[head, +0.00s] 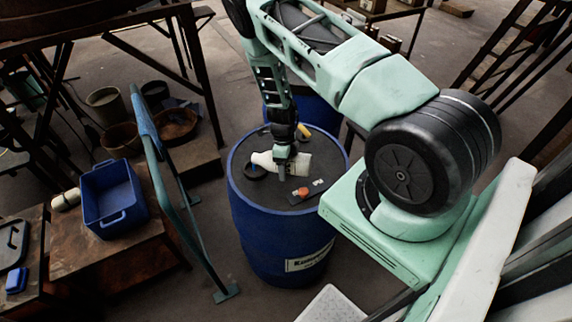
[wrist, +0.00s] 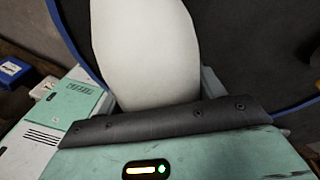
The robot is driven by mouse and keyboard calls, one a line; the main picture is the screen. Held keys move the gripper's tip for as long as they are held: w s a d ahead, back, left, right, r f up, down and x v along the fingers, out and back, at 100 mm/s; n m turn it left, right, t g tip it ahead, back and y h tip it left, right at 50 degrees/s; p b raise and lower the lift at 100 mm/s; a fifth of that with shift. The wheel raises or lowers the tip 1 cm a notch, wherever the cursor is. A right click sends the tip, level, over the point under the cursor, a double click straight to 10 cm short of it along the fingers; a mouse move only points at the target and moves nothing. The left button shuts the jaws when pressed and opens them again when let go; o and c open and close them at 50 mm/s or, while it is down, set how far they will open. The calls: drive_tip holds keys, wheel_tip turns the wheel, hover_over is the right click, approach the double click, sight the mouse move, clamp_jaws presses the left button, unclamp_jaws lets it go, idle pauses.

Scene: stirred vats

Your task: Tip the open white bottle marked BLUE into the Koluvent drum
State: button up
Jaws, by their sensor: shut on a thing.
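The blue drum (head: 275,232) stands on the floor ahead of me, with a partly readable label beginning "Kolu" low on its side. Its dark top lies inside a blue rim. The white bottle (head: 264,160) lies about level over the drum top, tipped on its side. My gripper (head: 284,168) is shut around the bottle's middle, with part of the bottle showing on each side. In the wrist view the bottle (wrist: 147,50) fills the space beyond a dark finger. I cannot make out its marking or whether anything flows from it.
A black ring (head: 255,171) and a small orange piece (head: 302,192) are on the drum top. A teal rail (head: 168,178) stands left of the drum. Beyond it, a blue crate (head: 112,200) and a pale container (head: 66,199) sit on a brown bench. Another blue drum (head: 318,112) stands behind.

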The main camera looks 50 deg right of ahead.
drive_tip(key=shift+w+a+r+g+h+p, duration=0.15)
drive_tip(key=shift+r+g+h+p, duration=0.15)
drive_tip(key=shift+r+g+p, duration=0.35)
drive_tip(key=shift+w+a+r+g+h+b, duration=0.1)
drive_tip(key=shift+w+r+g+h+b, duration=0.1)
drive_tip(key=shift+r+g+h+b, duration=0.25)
drive_tip(key=shift+w+r+g+h+b, duration=0.15)
drive_tip(key=shift+w+r+g+b, duration=0.1)
drive_tip(key=shift+r+g, duration=0.35)
drive_tip(key=shift+r, duration=0.1)
idle(1.2)
